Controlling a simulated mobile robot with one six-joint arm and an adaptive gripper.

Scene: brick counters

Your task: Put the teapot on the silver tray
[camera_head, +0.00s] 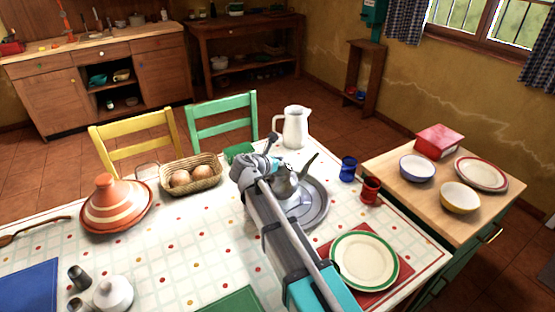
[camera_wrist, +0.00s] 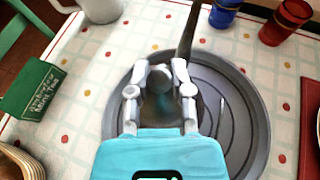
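The grey metal teapot (camera_head: 285,187) is at the silver tray (camera_head: 322,212), with its dark spout pointing up and right. The tray is a round grey disc on the dining table; it surrounds the teapot in the wrist view (camera_wrist: 252,120). My gripper (camera_wrist: 160,72) is over the teapot from above, with a finger on each side of its round lid knob (camera_wrist: 161,80). The fingers are apart, but whether they press on the knob is unclear. My gripper and arm hide much of the teapot, so its contact with the tray cannot be seen.
A white pitcher (camera_head: 295,127) and a green box (camera_head: 239,151) are behind. A bread basket (camera_head: 190,176) stands left, and a green-rimmed plate (camera_head: 364,260) in front right.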

